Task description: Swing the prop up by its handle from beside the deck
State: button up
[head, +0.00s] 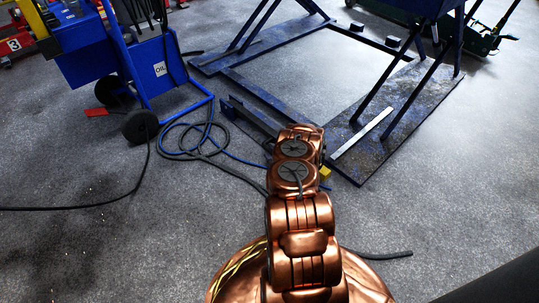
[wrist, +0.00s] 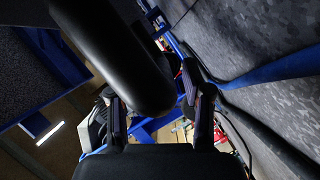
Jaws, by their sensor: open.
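A dark bar (head: 248,118), which may be the prop, lies low along the near left side of the blue lift frame. In the wrist view a thick black rounded cylinder (wrist: 115,50), which looks like the handle, reaches down from the top. Its end shows between the two fingers of my gripper (wrist: 157,112). The fingers are open, one on each side of it; I cannot tell whether they touch it. In the head view my copper arm hides the gripper and the handle. The deck (head: 415,6) shows only in part at the top right, on slanted legs.
A blue oil cart (head: 155,65) with black wheels stands at the left. Hoses (head: 190,140) coil on the floor between the cart and the frame. A steel base plate (head: 395,125) lies right of my arm. The grey floor (head: 440,210) is clear at the right front.

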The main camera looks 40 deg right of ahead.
jog(key=shift+w+d+f, duration=0.1)
jog(key=shift+w+d, duration=0.1)
jog(key=shift+w, duration=0.3)
grip_shut()
jog(key=shift+a, duration=0.15)
